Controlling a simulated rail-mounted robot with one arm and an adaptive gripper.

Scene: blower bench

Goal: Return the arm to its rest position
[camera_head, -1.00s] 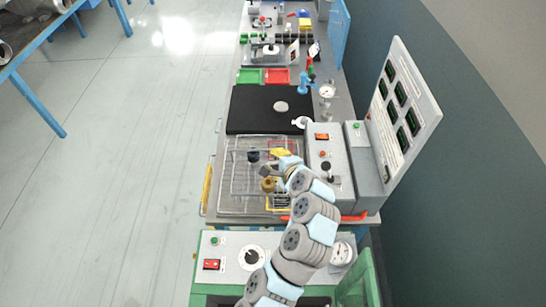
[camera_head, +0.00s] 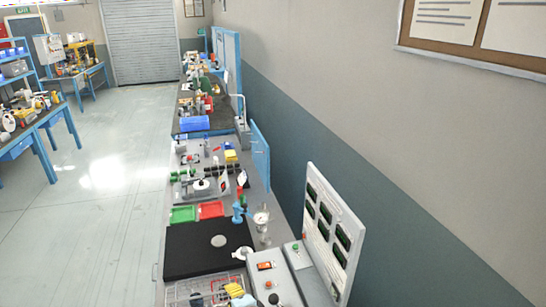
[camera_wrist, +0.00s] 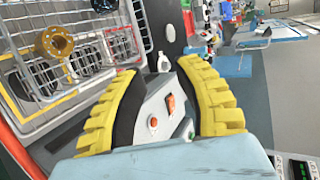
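My gripper (camera_wrist: 158,78) shows its two yellow ribbed fingers in the wrist view. They stand apart with nothing held between them. The grey control box with its red switch shows beyond the gap. In the head view only a small yellow part of my gripper (camera_head: 234,290) shows at the bottom edge, above the wire basket. The rest of my arm is out of that view.
The wire basket (camera_wrist: 105,44) holds a brass flanged part (camera_wrist: 53,42) and dark rings. The control box (camera_head: 272,281) and upright display panel (camera_head: 328,235) stand at right. A black mat (camera_head: 190,248) with a pale disc (camera_head: 218,241) lies beyond.

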